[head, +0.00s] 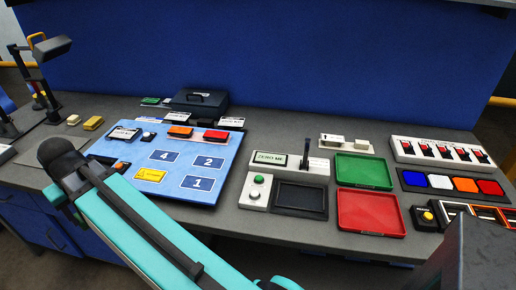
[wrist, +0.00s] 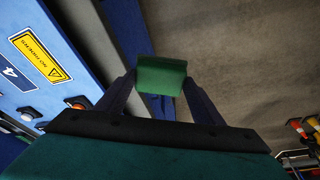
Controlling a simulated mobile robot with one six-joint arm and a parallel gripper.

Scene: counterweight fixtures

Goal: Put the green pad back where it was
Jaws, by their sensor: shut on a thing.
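My gripper (wrist: 160,84) is shut on the green pad (wrist: 161,74), which sits between the two fingertips in the wrist view. The pad is held clear, with a grey surface and a dark blue strip behind it. In the head view neither the pad in my gripper nor the fingers can be made out; my teal arm is in front. The light-blue board (head: 205,163) has spots marked 4, 2 and 1, which show bare. The board's edge also shows at the left of the wrist view (wrist: 62,55).
An orange pad (head: 180,131) and a red pad (head: 216,136) lie at the board's back. A small green piece (head: 150,100) lies behind, near a dark case (head: 200,101). Right are a black-topped scale (head: 300,199), green tray (head: 363,171) and red tray (head: 371,212).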

